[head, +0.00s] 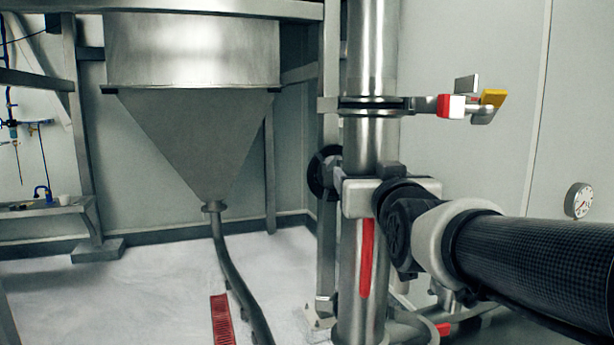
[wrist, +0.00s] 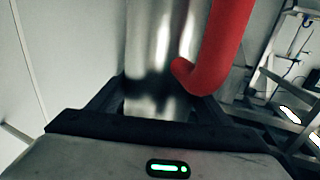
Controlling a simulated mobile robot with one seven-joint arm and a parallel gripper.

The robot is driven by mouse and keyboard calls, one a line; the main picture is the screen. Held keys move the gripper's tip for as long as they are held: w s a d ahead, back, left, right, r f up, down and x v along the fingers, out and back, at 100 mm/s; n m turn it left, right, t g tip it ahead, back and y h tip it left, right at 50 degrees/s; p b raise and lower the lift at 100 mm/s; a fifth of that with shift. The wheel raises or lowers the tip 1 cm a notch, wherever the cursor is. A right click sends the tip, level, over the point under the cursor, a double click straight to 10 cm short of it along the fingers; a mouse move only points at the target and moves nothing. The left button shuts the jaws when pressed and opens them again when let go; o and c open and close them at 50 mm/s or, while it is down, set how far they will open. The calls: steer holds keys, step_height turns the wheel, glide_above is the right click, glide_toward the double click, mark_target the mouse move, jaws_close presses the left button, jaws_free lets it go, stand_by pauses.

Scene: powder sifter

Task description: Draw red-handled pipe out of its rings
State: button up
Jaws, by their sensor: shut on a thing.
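The red-handled pipe (head: 372,60) is a shiny steel tube standing upright right of centre in the head view. Its red handle (head: 366,258) runs down the front, below my gripper (head: 358,196). In the wrist view, the steel tube (wrist: 153,50) lies between the dark fingers of my gripper (wrist: 155,92), which is shut on it. The curved red handle (wrist: 222,45) meets the tube close to the right finger. A ring clamp (head: 375,104) surrounds the pipe above my gripper. Lower rings are not clear, and my gripper and wrist hide part of the pipe.
A steel hopper (head: 190,130) hangs at left, with a thin hose (head: 232,275) below it. A valve with red and yellow parts (head: 475,103) sticks out right of the clamp. A frame post (head: 327,240) stands close left of the pipe. A gauge (head: 579,200) is at far right.

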mark_target(369, 173)
steer(key=shift+s+a+r+b, duration=0.15)
steer(key=shift+s+r, duration=0.1)
steer(key=shift+s, duration=0.35)
steer(key=shift+s+a+r+b, duration=0.1)
steer(key=shift+s+r, duration=0.1)
steer(key=shift+s, duration=0.4)
steer(key=shift+s+a+r+b, duration=0.15)
steer(key=shift+s+r, duration=0.1)
steer(key=shift+s, duration=0.35)
steer(key=shift+s+a+f, duration=0.1)
steer(key=shift+s+f, duration=0.1)
steer(key=shift+s, duration=0.35)
steer(key=shift+s+a+b, duration=0.2)
steer(key=shift+s+b, duration=0.15)
steer(key=shift+s, duration=0.75)
